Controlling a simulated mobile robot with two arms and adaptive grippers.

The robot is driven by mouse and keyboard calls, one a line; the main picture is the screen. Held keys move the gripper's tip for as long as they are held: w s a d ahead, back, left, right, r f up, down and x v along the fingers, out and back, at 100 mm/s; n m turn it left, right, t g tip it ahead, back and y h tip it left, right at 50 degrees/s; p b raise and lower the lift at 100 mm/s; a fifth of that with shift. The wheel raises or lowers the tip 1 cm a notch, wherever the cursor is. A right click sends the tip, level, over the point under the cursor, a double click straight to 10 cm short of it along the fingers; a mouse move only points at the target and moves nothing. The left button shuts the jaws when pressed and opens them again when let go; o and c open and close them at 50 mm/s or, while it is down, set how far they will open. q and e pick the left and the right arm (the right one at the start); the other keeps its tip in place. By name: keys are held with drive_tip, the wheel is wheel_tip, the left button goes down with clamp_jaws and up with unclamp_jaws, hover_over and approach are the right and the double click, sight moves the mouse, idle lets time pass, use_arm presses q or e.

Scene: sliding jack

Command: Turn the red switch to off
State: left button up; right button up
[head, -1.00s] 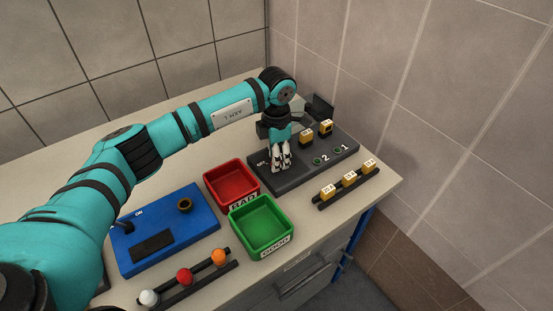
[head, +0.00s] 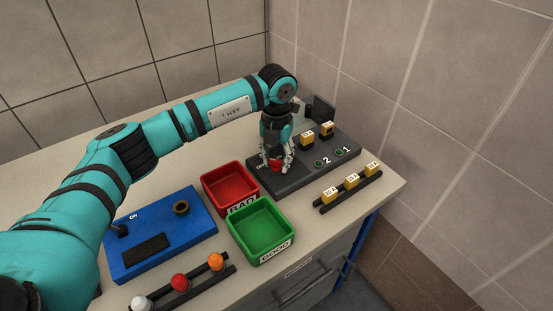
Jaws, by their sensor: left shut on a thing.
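The red switch (head: 275,167) is on the left end of the dark grey panel (head: 300,180), near a small white label. My left gripper (head: 276,168) points down over it. Its fingers stand on either side of the red switch and are shut on it. The fingers partly hide the switch, so I cannot read which way it is turned. My right gripper is not in view.
On the same panel are two yellow blocks (head: 307,138) and green-ringed buttons marked 1 and 2 (head: 320,163). A red bin (head: 229,180), a green bin (head: 261,228), a blue box (head: 165,240) and racks with coloured balls (head: 180,284) and yellow blocks (head: 352,180) stand nearby.

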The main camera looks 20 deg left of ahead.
sight(277, 160)
use_arm(q)
drive_tip(key=shift+n, duration=0.6)
drive_tip(key=shift+r, duration=0.1)
drive_tip(key=o, duration=1.2)
drive_tip(key=shift+c, duration=0.2)
wheel_tip(277, 160, up, 12)
